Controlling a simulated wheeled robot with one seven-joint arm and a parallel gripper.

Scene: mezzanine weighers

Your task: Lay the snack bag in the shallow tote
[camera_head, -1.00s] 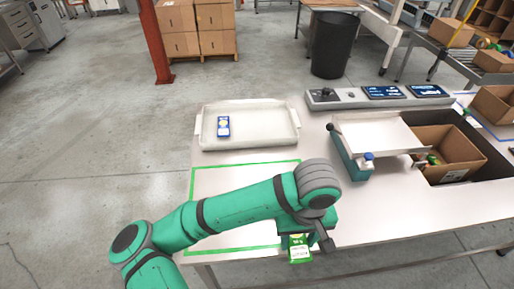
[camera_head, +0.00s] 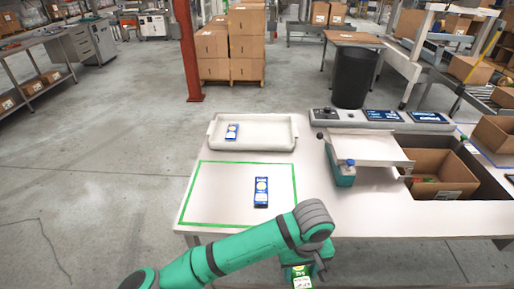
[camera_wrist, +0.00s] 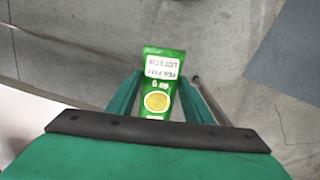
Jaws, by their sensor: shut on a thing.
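My gripper (camera_head: 299,268) is shut on a green snack bag (camera_head: 301,281) with a white label. It holds the bag out in front of the table's near edge. The wrist view shows the bag (camera_wrist: 162,78) between the two green fingers (camera_wrist: 158,100), with floor behind it. The shallow tote (camera_head: 268,145) is a white, low-walled tray at the far left of the table. A blue and white pack (camera_head: 232,132) lies in its left part; the rest of the tote looks empty. The bag is well apart from the tote.
A second blue pack (camera_head: 261,192) lies inside a green outline (camera_head: 208,162) on the table, between my gripper and the tote. A weigher (camera_head: 367,148) with a pale pan stands to the right, beside an open carton (camera_head: 440,172). A control strip with screens (camera_head: 383,116) runs behind.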

